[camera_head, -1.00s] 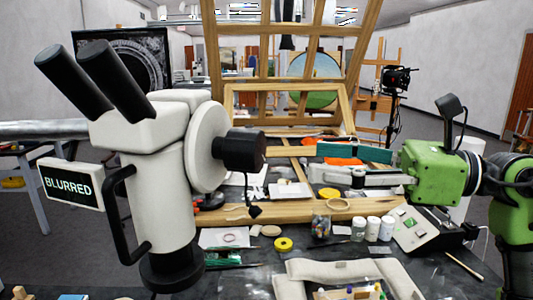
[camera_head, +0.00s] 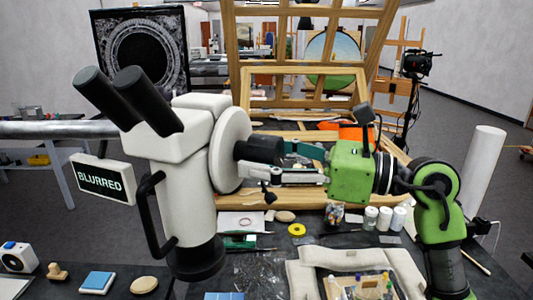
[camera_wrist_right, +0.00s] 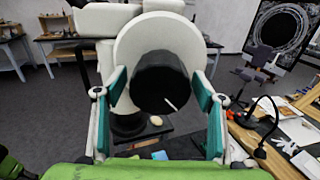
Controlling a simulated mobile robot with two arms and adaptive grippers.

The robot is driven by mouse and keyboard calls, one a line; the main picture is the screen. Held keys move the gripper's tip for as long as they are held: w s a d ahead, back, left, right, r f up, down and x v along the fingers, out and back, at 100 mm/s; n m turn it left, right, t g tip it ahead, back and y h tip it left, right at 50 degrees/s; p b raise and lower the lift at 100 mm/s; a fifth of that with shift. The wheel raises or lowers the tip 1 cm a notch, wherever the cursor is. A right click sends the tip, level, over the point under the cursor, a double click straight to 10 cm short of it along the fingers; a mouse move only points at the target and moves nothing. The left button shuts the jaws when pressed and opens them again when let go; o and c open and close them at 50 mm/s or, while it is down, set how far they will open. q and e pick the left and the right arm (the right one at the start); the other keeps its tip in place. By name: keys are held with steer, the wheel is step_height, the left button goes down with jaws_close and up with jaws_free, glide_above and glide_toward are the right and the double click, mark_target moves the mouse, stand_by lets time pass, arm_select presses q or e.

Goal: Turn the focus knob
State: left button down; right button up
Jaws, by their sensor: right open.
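The white microscope (camera_head: 188,215) stands at the left-centre with black eyepieces. A sign on its left side (camera_head: 102,180) reads "BLURRED". The black focus knob (camera_head: 258,150) sticks out from the white round disc (camera_head: 229,150) on its right side. In the right wrist view the knob (camera_wrist_right: 158,82) has a white mark on its face. My right gripper (camera_head: 280,162) is open, with its teal-padded fingers reaching either side of the knob from the right. My left gripper is not in view.
A wooden easel frame (camera_head: 305,70) stands behind. Small jars (camera_head: 385,218), a yellow tape roll (camera_head: 297,230) and a pale cushioned tray (camera_head: 340,257) lie on the dark table below my right arm. A blue block (camera_head: 98,282) sits at the lower left.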

steer(key=shift+c, duration=0.3)
steer(key=c, duration=1)
steer(key=shift+c, duration=0.2)
steer(key=shift+m, duration=0.7)
steer(key=shift+r+m+p, duration=0.1)
steer(key=shift+m+p, duration=0.95)
steer(key=shift+m, duration=1.05)
